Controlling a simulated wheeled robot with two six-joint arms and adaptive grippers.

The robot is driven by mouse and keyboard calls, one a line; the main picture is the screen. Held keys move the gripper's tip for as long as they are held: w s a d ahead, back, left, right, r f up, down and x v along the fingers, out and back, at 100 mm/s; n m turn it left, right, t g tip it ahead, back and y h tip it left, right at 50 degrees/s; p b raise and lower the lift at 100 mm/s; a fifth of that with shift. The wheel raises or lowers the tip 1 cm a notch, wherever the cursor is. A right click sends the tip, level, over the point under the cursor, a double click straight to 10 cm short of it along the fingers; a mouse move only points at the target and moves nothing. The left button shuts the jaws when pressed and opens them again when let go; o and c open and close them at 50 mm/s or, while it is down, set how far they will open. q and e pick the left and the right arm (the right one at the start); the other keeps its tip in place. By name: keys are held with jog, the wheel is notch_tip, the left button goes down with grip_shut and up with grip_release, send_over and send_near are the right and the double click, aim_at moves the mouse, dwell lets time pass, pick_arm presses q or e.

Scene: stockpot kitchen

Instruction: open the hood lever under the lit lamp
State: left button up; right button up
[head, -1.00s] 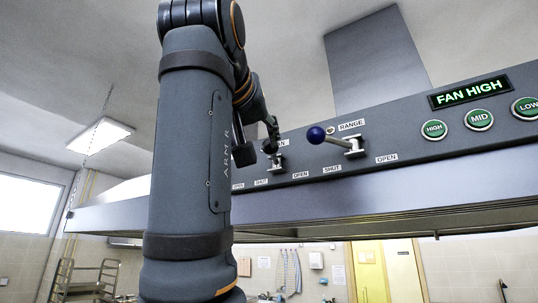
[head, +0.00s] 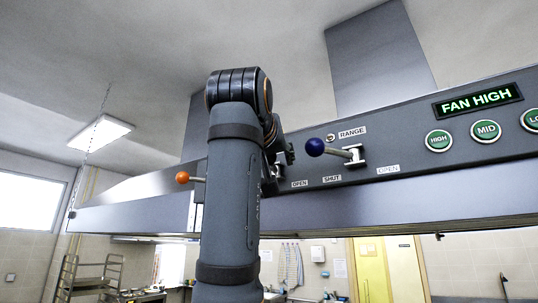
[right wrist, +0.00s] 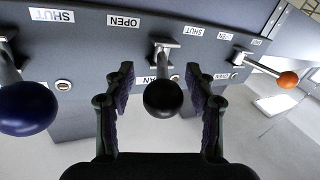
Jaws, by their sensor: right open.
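The hood panel has three levers. The blue-knobbed lever (head: 315,147) is under the RANGE label, beside a small round lamp (head: 331,137); I cannot tell whether this lamp is lit. The orange-knobbed lever (head: 182,177) is at the left. The black-knobbed lever (right wrist: 163,98) is between them, its knob hidden by my right arm in the head view. My right gripper (right wrist: 163,104) is open, with a finger on each side of the black knob and gaps showing. In the head view the gripper is mostly hidden behind my arm. My left gripper is out of view.
The FAN HIGH display (head: 478,99) and green fan buttons (head: 438,140) are on the panel's right. OPEN and SHUT labels (head: 331,179) run below the levers. In the right wrist view the blue knob (right wrist: 27,108) is left of my fingers, the orange one (right wrist: 288,80) right.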

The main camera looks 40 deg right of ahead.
jog(key=shift+w+a, duration=0.1)
jog(key=shift+a, duration=0.05)
grip_shut()
dwell(0.4)
